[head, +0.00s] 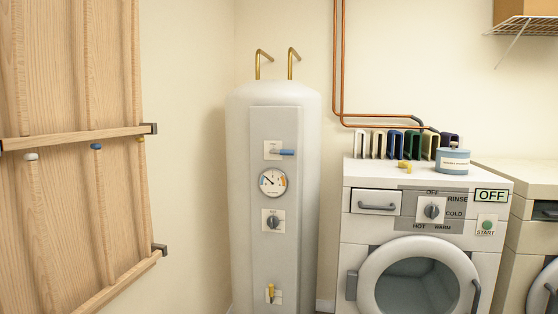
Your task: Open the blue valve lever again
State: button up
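The blue valve lever (287,152) is on a pale plate (270,150) near the top of the white water tank's front panel. The lever lies level and points to the right. My gripper is not in this view, so nothing of mine is seen touching the lever.
The white tank (240,200) also carries a round gauge (273,182), a grey dial (272,222) and a small yellow lever (270,292). A washing machine (352,255) stands to its right, with a blue-labelled tin (453,161) on top. A wooden panel (60,80) is at left.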

aim_at(284, 152)
jog(key=u, duration=0.35)
jog(key=i, duration=1.1)
jog(key=z, duration=0.2)
